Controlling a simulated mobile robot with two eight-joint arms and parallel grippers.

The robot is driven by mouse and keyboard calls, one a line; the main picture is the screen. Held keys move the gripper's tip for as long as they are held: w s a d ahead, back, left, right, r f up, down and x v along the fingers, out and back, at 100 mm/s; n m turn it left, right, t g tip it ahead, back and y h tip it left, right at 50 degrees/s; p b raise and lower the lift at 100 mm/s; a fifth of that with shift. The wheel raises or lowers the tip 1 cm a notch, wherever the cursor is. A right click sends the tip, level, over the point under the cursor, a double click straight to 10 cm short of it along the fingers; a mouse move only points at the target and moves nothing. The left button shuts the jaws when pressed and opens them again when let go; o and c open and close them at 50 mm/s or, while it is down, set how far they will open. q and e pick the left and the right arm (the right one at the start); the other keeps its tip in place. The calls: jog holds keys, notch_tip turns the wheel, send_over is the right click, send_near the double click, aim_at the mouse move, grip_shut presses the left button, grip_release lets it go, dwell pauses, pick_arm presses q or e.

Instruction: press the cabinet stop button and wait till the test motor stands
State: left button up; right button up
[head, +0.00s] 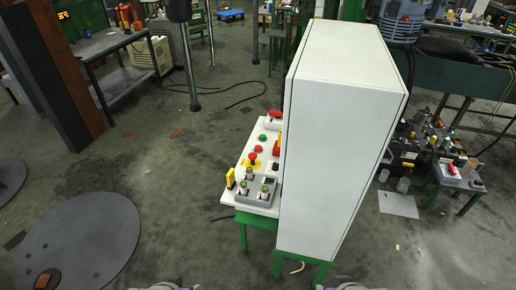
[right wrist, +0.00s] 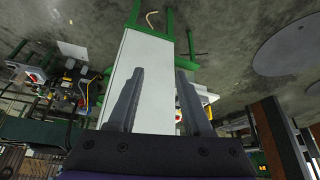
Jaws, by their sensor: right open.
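The tall white cabinet (head: 335,130) stands in the middle of the head view on a green stand. On its left side is a light control panel (head: 232,193) with several buttons. A red mushroom button (head: 252,156) sits over a yellow patch, with a smaller red button (head: 258,149) and a green button (head: 262,138) behind it. A blue-grey motor (head: 402,18) is at the top right; whether it turns cannot be told. My right gripper (right wrist: 160,72) is open and empty in the right wrist view, with the cabinet (right wrist: 145,58) beyond its fingers.
A small green stool (head: 455,183) with a red switch box stands at the right near bottles and batteries. A dark workbench (head: 105,43) and a brown-black post (head: 55,75) are at the left. A round floor plate (head: 80,240) lies at lower left. Open floor lies left of the panel.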

grip_shut()
dwell(1.6)
